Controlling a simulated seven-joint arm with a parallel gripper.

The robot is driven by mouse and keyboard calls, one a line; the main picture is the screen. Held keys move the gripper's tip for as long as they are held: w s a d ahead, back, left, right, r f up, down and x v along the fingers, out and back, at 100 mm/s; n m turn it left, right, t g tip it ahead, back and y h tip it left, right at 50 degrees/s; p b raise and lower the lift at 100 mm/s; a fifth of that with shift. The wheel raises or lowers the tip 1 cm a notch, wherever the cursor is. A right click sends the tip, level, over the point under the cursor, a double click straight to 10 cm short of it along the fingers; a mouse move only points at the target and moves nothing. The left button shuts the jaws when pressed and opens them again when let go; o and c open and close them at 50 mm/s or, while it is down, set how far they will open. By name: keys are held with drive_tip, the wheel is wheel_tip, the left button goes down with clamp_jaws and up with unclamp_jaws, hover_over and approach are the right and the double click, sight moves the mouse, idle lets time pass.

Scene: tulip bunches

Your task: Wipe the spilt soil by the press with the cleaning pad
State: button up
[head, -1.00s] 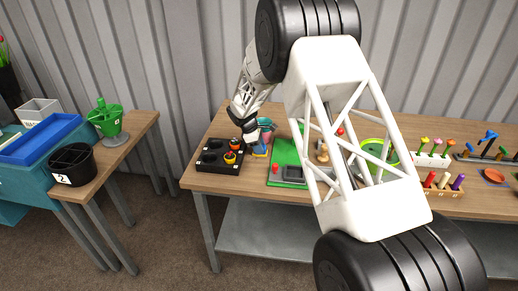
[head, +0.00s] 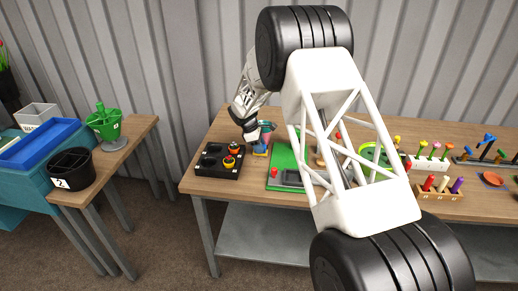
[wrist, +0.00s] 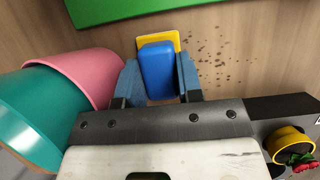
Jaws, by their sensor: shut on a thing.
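My gripper (wrist: 158,85) is shut on the blue block-shaped handle of the cleaning pad (wrist: 157,70). The pad's yellow base (wrist: 172,37) shows beyond the handle, low at the wooden table top; I cannot tell whether it touches. The spilt soil (wrist: 217,63) is a scatter of small brown crumbs just to the right of the pad in the wrist view. The green board (wrist: 140,8), which seems to be the press base, lies just beyond the pad. In the head view my gripper (head: 253,137) is between the black tray and the green board (head: 284,165).
A teal pot (wrist: 35,115) and a pink pot (wrist: 88,75) lie close left of my gripper in the wrist view. The black tray (head: 207,171) with small flower pots is close on the other side. Peg racks (head: 437,193) stand farther right on the table.

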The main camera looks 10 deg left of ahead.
drive_tip(key=shift+f, duration=0.2)
idle(0.6)
drive_tip(key=shift+s, duration=1.75)
drive_tip(key=shift+r, duration=0.1)
drive_tip(key=shift+s+r, duration=0.2)
drive_tip(key=shift+s, duration=1.55)
drive_tip(key=shift+s, duration=0.1)
drive_tip(key=shift+s+f, duration=0.2)
drive_tip(key=shift+s, duration=1.45)
drive_tip(key=shift+a, duration=0.1)
